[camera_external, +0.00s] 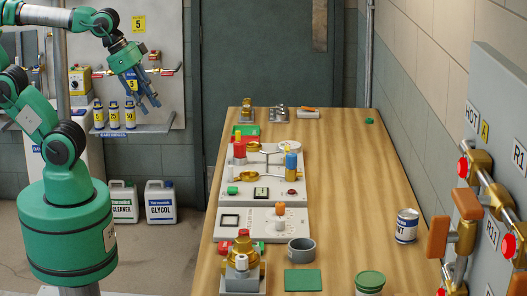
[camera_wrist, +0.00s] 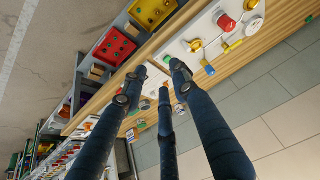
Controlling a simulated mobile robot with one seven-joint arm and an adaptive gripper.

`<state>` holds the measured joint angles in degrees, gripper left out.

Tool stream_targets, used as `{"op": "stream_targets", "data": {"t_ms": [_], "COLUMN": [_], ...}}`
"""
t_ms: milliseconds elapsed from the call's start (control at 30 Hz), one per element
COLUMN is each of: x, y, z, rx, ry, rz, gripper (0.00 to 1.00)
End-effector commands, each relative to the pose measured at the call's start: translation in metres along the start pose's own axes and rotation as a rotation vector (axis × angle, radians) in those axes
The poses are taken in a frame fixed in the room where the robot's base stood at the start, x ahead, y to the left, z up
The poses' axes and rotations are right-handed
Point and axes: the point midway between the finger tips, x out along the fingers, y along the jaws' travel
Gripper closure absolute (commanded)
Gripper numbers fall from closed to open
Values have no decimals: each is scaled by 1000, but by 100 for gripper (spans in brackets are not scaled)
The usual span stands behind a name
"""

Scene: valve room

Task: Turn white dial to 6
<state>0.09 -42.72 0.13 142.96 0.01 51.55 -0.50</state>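No dial reading 6 can be made out in either view. A white control box (camera_external: 256,222) on the wooden bench has a small dark display and an orange-topped knob (camera_external: 280,209); its scale is too small to read. A yellow box (camera_external: 79,85) on the left wall carries a small pale knob, also too small to read. My gripper (camera_external: 148,104) hangs in the air at upper left, left of the bench and apart from both boxes. In the wrist view my gripper (camera_wrist: 160,76) has its dark blue fingers spread, with nothing between them.
The bench (camera_external: 340,190) holds a white valve panel (camera_external: 225,188), a brass valve (camera_external: 240,262), a grey cup (camera_external: 301,251) and a paint can (camera_external: 407,226). Wall valves stand at right. Two white jugs (camera_external: 160,203) are on the floor. The bench's right-middle is clear.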

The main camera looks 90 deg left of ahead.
Motion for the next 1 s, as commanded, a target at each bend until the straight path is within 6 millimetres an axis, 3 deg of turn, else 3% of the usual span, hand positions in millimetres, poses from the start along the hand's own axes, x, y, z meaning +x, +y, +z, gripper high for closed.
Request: {"op": "stream_targets", "data": {"t_ms": [267, 533, 767, 1000], "x": [-3, 5, 26, 61], "y": [8, 29, 54, 86], "z": [-36, -106, -164, -214], "rx": [-90, -280, -457, -639], "ry": [-36, -106, -170, -234], "rz": [8, 11, -4, -36], "gripper": [60, 60, 60, 60]}}
